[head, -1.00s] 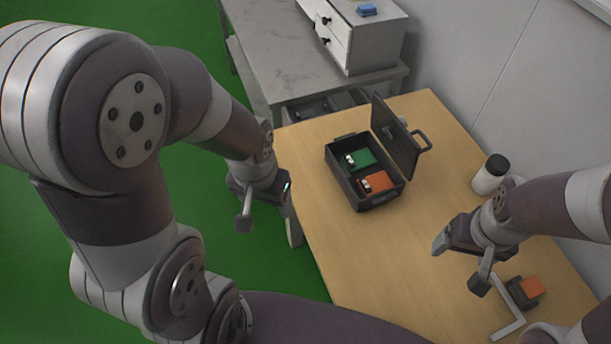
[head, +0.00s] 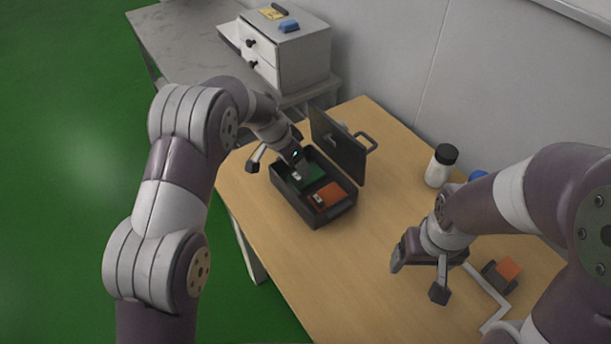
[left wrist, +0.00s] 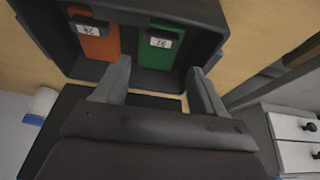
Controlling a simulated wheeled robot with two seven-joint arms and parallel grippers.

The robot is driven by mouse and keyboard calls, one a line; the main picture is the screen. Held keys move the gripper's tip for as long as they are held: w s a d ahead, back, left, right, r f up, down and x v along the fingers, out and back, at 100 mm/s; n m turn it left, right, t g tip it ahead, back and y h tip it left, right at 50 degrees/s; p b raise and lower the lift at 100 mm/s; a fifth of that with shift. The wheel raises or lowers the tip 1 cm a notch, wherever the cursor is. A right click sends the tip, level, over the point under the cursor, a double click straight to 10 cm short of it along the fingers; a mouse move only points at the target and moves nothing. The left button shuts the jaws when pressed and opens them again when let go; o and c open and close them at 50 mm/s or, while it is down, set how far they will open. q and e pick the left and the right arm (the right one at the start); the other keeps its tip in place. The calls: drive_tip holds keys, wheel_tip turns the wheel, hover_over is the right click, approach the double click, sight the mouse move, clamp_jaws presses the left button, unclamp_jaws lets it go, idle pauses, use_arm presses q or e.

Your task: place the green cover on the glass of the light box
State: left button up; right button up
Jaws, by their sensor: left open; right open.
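The green cover (head: 314,173) lies in the dark open case (head: 319,220), beside an orange cover (head: 329,194). In the left wrist view the green cover (left wrist: 160,55) has a white label. My left gripper (head: 276,161) is open and empty at the case's left side; in the left wrist view its fingers (left wrist: 160,85) stand apart, near the end of the green cover. My right gripper (head: 418,274) is open and empty above the table's right part. A small dark box (head: 495,278) with an orange top stands to its right; no glass can be made out on it.
The case's lid (head: 338,148) stands upright behind it. A white bottle (head: 437,170) with a black cap and a partly hidden blue thing (head: 478,176) stand at the back. A white angled bracket (head: 492,297) lies by the small box. A drawer cabinet (head: 300,62) stands behind left.

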sight(299, 182)
use_arm(q)
drive_tip(key=x, duration=0.5)
drive_tip(key=shift+s+a+f, duration=0.1)
drive_tip(key=shift+s+f, duration=0.05)
drive_tip(key=shift+s, duration=0.15)
drive_tip(key=shift+w+f, duration=0.2)
drive_tip(key=shift+f, duration=0.15)
drive_tip(key=shift+s, duration=0.1)
drive_tip(key=c, duration=0.8)
drive_tip(key=shift+r, duration=0.15)
